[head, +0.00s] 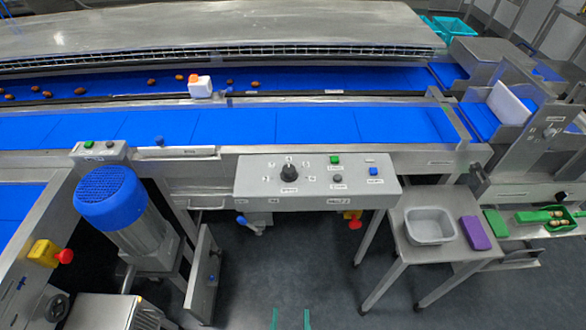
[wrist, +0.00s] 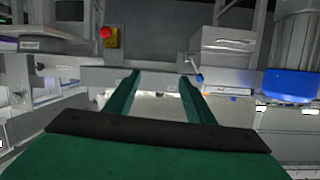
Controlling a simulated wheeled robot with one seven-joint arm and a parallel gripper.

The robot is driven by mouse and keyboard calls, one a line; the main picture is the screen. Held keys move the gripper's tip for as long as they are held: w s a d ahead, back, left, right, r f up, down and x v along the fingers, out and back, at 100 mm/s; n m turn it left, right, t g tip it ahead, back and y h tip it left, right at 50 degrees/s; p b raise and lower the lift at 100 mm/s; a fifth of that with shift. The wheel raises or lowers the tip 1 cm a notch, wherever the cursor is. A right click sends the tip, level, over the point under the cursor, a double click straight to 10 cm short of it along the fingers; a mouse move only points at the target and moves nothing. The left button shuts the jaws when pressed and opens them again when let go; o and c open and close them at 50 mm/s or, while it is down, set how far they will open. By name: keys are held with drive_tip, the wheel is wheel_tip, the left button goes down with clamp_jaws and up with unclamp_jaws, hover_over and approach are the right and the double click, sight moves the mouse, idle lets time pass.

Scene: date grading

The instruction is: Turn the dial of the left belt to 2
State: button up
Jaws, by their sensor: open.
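A black dial (head: 289,172) sits on the sloping grey control panel (head: 220,188) in the middle of the head view, with small marks in an arc around it. Its labels are too small to read, and I cannot tell which mark it points at. My gripper (head: 290,319) shows only as two green fingertips at the bottom edge of the head view, well below the panel and apart from it. In the wrist view my gripper (wrist: 159,84) has its two green fingers spread, with nothing between them. I cannot make out the dial in the wrist view.
A green button (head: 335,160) and a blue button (head: 373,171) share the panel. A red emergency knob (head: 355,224) hangs below it. A blue-capped motor (head: 106,197) stands left, and a side table (head: 400,250) with a grey tub (head: 430,226) stands right.

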drive_tip(key=w, duration=0.9)
drive_tip(key=n+g+y, duration=0.2)
drive_tip(key=n+y, duration=0.1)
approach(289, 170)
drive_tip(key=x, duration=1)
drive_tip(key=shift+w+f, duration=0.1)
drive_tip(key=shift+w, duration=0.2)
drive_tip(key=shift+c, duration=0.3)
drive_tip(key=shift+n, duration=0.3)
drive_tip(key=c, duration=1)
